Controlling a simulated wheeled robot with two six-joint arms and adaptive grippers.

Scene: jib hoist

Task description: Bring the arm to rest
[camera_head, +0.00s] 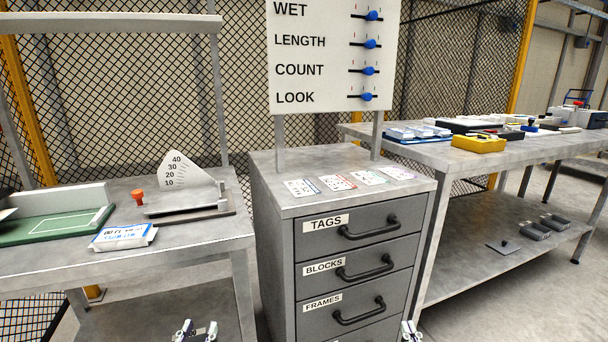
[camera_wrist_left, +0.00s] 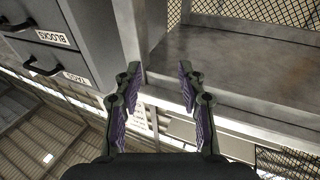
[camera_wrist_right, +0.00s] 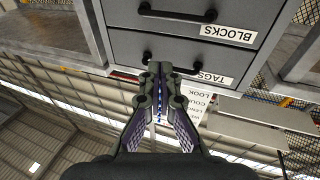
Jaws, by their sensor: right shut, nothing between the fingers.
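My left gripper (camera_head: 197,331) shows at the bottom edge of the head view, low in front of the left bench. Its two fingers stand apart with nothing between them; the left wrist view shows the same open fingers (camera_wrist_left: 158,82). My right gripper (camera_head: 410,331) shows at the bottom edge, in front of the lower right side of the drawer cabinet. In the right wrist view its fingertips (camera_wrist_right: 158,75) are together and hold nothing. Both grippers appear clear of the furniture. Most of both arms is outside the head view.
The drawer cabinet (camera_head: 274,246) has protruding handles and several cards on top. A board with blue sliders (camera_head: 330,55) rises behind it. The left bench (camera_head: 190,238) carries a dial scale (camera_head: 187,178) and a white packet (camera_head: 124,237). A long bench (camera_head: 440,155) stands right.

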